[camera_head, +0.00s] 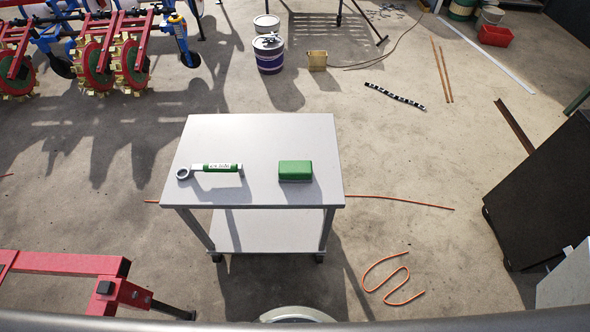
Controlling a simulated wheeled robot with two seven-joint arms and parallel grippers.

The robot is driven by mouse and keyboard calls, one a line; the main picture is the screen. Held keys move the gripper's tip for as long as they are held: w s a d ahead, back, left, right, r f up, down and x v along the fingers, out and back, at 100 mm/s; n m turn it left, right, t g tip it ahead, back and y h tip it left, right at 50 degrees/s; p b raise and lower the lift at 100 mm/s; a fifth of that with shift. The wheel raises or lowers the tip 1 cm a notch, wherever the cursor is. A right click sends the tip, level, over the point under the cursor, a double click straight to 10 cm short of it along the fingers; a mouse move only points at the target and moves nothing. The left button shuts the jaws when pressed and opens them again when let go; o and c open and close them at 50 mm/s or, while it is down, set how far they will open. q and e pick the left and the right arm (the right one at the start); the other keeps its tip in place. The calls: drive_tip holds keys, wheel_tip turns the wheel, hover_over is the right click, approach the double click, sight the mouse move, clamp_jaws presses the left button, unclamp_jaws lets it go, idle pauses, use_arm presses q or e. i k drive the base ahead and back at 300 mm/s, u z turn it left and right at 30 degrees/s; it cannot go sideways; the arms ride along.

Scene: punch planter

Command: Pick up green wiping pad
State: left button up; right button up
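The green wiping pad (295,171) is a small green block with a pale lower edge. It lies flat on the right half of a grey-white cart top (260,140). A tool with a grey ring end and a green and white labelled handle (217,168) lies on the cart to the left of the pad, apart from it. Nothing covers the pad. Neither of my grippers shows in the head view.
The cart has a lower shelf (265,232). A red frame (75,265) stands at the lower left and a dark cabinet (545,190) at the right. An orange cord (392,280) lies on the floor. Farm machinery (110,50) and a bucket (269,55) stand behind.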

sight(289, 171)
drive_tip(key=k, duration=0.65)
drive_tip(key=u, duration=0.7)
drive_tip(key=i, duration=1.15)
drive_tip(key=z, duration=0.3)
